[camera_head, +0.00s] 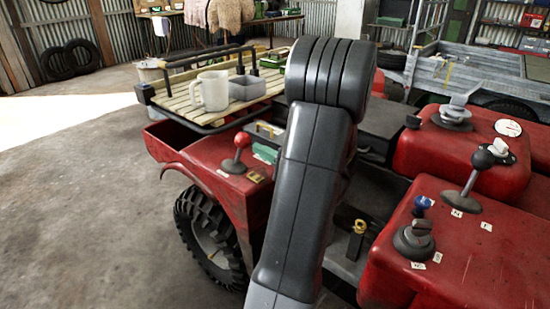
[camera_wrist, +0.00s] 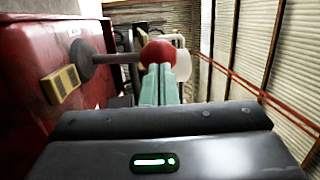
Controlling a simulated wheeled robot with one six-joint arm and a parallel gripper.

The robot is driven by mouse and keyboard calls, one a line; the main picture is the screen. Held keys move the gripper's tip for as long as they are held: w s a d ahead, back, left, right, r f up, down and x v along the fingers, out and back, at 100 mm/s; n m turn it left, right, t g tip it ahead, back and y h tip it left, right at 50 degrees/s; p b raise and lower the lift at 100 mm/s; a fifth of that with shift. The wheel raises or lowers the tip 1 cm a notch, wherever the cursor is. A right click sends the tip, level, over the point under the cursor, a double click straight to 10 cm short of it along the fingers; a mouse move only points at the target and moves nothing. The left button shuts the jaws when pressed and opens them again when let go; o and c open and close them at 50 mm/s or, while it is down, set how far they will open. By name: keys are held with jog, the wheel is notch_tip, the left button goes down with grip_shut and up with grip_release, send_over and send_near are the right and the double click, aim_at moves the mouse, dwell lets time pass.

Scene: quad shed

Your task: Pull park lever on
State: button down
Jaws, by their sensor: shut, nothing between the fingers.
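I cannot read the label, so I cannot confirm this is the park lever. In the wrist view its grey shaft runs sideways from the red body to the red knob (camera_wrist: 158,50). My gripper's teal fingers (camera_wrist: 161,78) are shut together and empty, with their tips at the knob and overlapping its lower edge in the picture. I cannot tell whether they touch it. In the head view the fingers (camera_head: 265,153) show just right of the lever, partly hidden by my arm.
A black-knobbed lever (camera_head: 482,160), a blue-knobbed control (camera_head: 422,204) and a gauge (camera_head: 508,127) sit on red bodywork at right.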

aim_at(249, 139)
jog(key=shift+w+a+r, duration=0.15)
jog(key=shift+w+a, duration=0.3)
jog(key=shift+a, duration=0.1)
jog(key=shift+r, duration=0.15)
jog(key=shift+w+a+r+g+h+p, duration=0.15)
jog(key=shift+w+a+r+h+p, duration=0.1)
jog(key=shift+r+p, duration=0.25)
jog(key=shift+w+a+r+g+h+p, duration=0.15)
jog(key=shift+w+a+r+h+p, duration=0.1)
jog(key=shift+p, duration=0.4)
jog(key=w+a+r+m+g+h+p, duration=0.1)
jog(key=w+a+r+g+h+p, duration=0.1)
jog(key=w+a+g+h+p, duration=0.2)
jog(key=w+a+h+p, duration=0.1)
jog(key=w+a+p, duration=0.2)
jog(key=p, duration=0.1)
jog(key=shift+r, duration=0.15)
